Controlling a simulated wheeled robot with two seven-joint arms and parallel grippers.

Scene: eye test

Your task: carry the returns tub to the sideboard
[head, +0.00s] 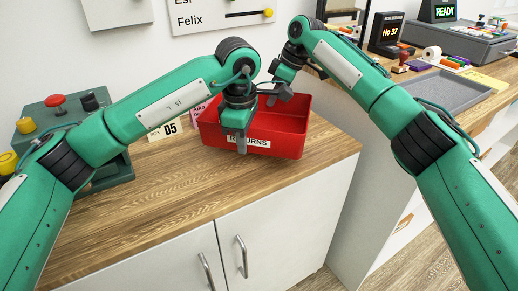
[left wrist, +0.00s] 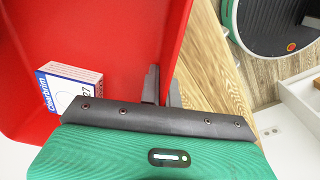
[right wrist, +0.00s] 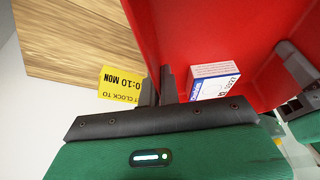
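The red returns tub (head: 293,118), its front label partly covered by my left gripper, is over the wooden cabinet top (head: 190,190); I cannot tell whether it rests or hangs just above. A small white-and-blue box (left wrist: 70,85) lies inside it; it also shows in the right wrist view (right wrist: 214,80). My left gripper (head: 241,143) is at the tub's near wall, a finger on each side of it, shut on it (left wrist: 162,90). My right gripper (head: 274,97) is at the far wall, fingers likewise on both sides (right wrist: 158,88). Its fingertips are hard to see in the head view.
A green box with coloured knobs (head: 75,120) stands left on the cabinet top, near a D5 card (head: 168,129). A gap separates the cabinet from a counter at the right, which holds a grey tray (head: 448,91) and several small items. A yellow card (right wrist: 120,84) lies beyond the tub.

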